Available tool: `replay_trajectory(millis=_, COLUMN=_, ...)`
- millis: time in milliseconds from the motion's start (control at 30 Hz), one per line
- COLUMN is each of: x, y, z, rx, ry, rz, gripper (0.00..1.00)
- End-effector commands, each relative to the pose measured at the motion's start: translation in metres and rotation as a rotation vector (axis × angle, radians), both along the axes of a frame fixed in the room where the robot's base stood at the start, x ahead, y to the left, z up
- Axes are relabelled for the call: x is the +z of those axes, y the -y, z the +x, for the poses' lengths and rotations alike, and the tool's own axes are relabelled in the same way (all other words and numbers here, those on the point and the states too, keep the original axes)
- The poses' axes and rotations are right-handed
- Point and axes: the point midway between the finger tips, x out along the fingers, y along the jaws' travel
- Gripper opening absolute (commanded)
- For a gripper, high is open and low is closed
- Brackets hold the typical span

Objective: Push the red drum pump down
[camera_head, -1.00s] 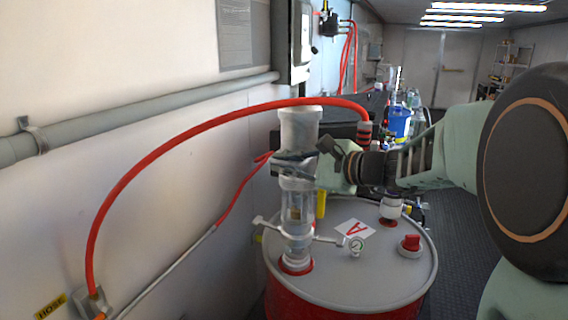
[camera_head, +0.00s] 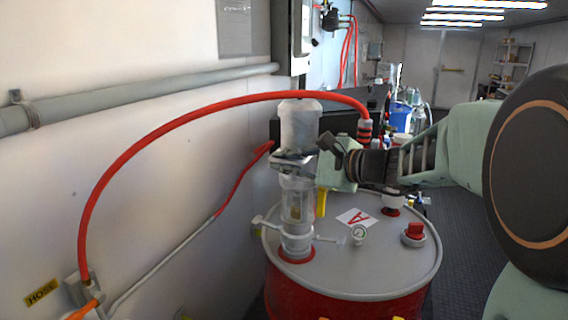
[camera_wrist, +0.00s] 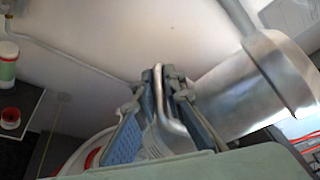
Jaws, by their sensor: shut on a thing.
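The red drum (camera_head: 345,290) stands on the floor with a grey lid. Its pump (camera_head: 299,125) is an upright grey cylinder over a clear tube (camera_head: 297,205), set in the lid's left part. My gripper (camera_head: 297,160) is at the pump's middle, just below the thick cylinder. In the wrist view my gripper (camera_wrist: 163,105) has its blue-grey fingers closed around a bent metal pump handle (camera_wrist: 167,115). The pump's metal cylinder (camera_wrist: 245,85) lies beside the fingers. The far side of the grip is hidden in the head view.
A red hose (camera_head: 150,150) arcs from a wall fitting over behind the pump. A wall pipe (camera_head: 150,97) runs along the left.

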Motion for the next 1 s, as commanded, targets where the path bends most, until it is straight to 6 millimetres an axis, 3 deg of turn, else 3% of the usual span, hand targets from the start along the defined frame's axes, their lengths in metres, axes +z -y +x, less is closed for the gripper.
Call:
replay_trajectory(millis=33, x=-0.015, y=0.0, z=0.0, rx=0.001, ry=-0.003, rz=-0.002, gripper=0.0)
replay_trajectory(millis=200, x=-0.03, y=0.0, z=0.0, rx=0.0, ry=-0.003, rz=-0.003, gripper=0.0)
replay_trajectory(millis=600, x=-0.035, y=0.0, z=-0.001, rx=0.001, ry=-0.009, rz=-0.006, gripper=0.0)
replay_trajectory(millis=633, x=-0.035, y=0.0, z=-0.001, rx=0.001, ry=-0.01, rz=-0.006, gripper=0.12)
replay_trajectory(millis=767, x=-0.035, y=0.0, z=-0.001, rx=0.001, ry=-0.009, rz=-0.006, gripper=0.26)
replay_trajectory(millis=1000, x=-0.031, y=0.0, z=-0.001, rx=0.001, ry=-0.005, rz=-0.003, gripper=0.27)
